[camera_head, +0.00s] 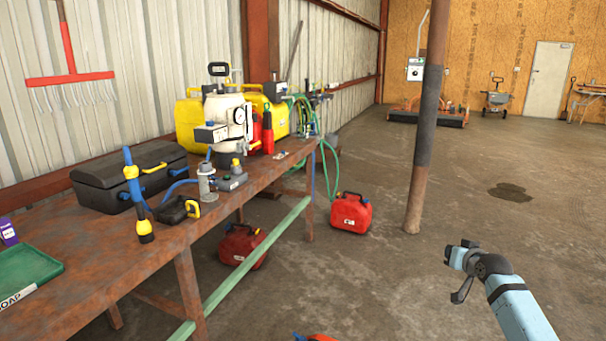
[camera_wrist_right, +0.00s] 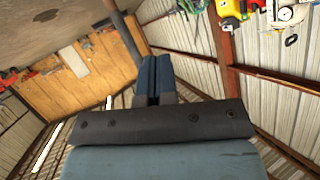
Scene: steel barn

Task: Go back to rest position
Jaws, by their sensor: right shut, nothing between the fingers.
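My right gripper (camera_head: 459,257) is at the lower right of the head view, over open concrete floor and well apart from the workbench. In the right wrist view its two fingers (camera_wrist_right: 154,80) are together, with nothing between them. My left gripper does not show in either view.
A rusty workbench (camera_head: 95,240) on the left carries a black toolbox (camera_head: 130,175), a white sprayer (camera_head: 225,115) and a green tray (camera_head: 28,278). Red fuel cans (camera_head: 351,213) stand on the floor. A steel post (camera_head: 424,140) rises mid-right. Floor around my right gripper is clear.

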